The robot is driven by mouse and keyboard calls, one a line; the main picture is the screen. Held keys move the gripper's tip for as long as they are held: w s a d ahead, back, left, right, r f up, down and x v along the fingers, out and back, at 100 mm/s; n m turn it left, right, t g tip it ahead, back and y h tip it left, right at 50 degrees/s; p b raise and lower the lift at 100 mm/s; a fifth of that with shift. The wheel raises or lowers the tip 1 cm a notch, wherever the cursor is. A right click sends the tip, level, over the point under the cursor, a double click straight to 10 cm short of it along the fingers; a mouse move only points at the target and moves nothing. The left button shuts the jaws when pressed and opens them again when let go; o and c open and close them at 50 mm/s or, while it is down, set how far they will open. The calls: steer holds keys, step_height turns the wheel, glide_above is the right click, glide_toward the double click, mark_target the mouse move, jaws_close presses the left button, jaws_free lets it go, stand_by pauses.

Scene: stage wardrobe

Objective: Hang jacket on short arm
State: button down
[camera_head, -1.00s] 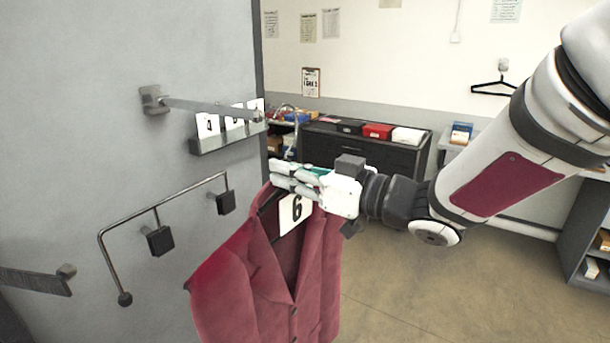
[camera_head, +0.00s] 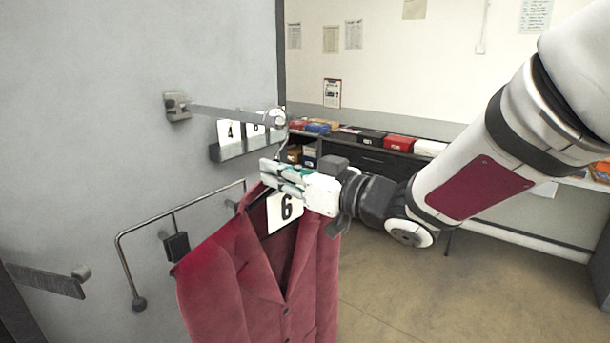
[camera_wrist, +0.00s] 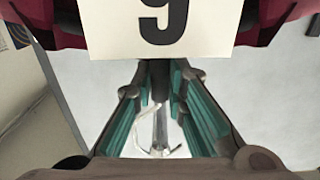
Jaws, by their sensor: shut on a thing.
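A dark red jacket (camera_head: 235,275) hangs upright on a hanger below my gripper (camera_head: 270,173). A white card marked 6 (camera_head: 285,212) hangs at its collar; it appears upside down in the wrist view (camera_wrist: 165,25). My gripper is shut on the hanger's neck, with green finger pads on both sides of it in the wrist view. The thin metal hanger hook (camera_head: 284,143) rises above the fingers. A straight wall arm (camera_head: 225,112) has its round end just above the hook; I cannot tell whether they touch. Another flat arm (camera_head: 45,281) sits lower at left.
A bent rail (camera_head: 125,262) with dark blocks is on the grey wall (camera_head: 100,60), partly behind the jacket. A rack of number cards (camera_head: 230,151) is under the straight arm. A dark cabinet with boxes (camera_head: 398,143) stands behind. Floor at right is clear.

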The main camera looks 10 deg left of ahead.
steer(key=shift+x, duration=1.05)
steer(key=shift+f+b, duration=0.3)
steer(key=shift+b, duration=0.05)
steer(key=c, duration=1.5)
jaws_free()
steer(key=shift+c, duration=0.2)
steer(key=shift+d+f, duration=0.1)
steer(key=shift+f, duration=0.05)
